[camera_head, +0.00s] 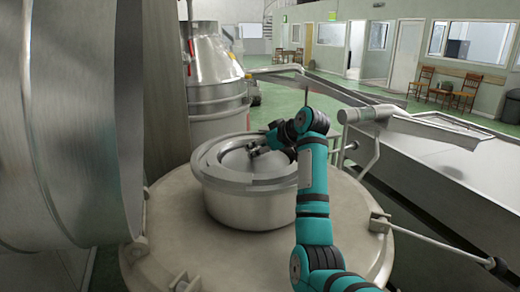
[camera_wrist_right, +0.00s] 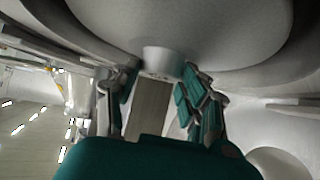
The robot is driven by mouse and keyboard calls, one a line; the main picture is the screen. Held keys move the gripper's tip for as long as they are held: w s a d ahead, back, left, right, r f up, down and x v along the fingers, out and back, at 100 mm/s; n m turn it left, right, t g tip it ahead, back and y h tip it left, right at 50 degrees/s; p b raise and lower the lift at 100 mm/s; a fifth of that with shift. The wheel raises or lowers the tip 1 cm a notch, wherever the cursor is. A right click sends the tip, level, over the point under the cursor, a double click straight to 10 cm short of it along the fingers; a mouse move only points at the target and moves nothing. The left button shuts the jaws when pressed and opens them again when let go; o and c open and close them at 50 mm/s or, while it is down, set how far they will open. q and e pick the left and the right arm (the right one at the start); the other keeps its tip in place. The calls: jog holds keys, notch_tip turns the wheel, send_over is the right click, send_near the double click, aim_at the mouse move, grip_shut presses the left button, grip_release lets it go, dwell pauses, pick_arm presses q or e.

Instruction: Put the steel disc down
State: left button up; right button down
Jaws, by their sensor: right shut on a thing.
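The steel disc (camera_head: 235,161) is round, grey and shiny, and shows at the mouth of a wide steel vessel (camera_head: 245,208). My right gripper (camera_head: 257,150) reaches over the disc from the right, with its fingers low at the disc's middle. In the right wrist view the disc (camera_wrist_right: 200,35) fills the top, with a short pale knob (camera_wrist_right: 162,60) between my fingers; the gripper is shut on this knob. I cannot tell whether the disc rests on the vessel or hangs just above it. My left gripper is not in view.
The vessel stands on a pale round tank cover (camera_head: 170,225) with clamps round its edge. A big steel drum (camera_head: 75,120) blocks the left. A metal trough (camera_head: 440,185) runs along the right. Open green floor and chairs (camera_head: 457,90) lie far back.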

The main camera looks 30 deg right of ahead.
jog(key=shift+w+f, duration=0.1)
jog(key=shift+f, duration=0.5)
jog(key=shift+d, duration=0.1)
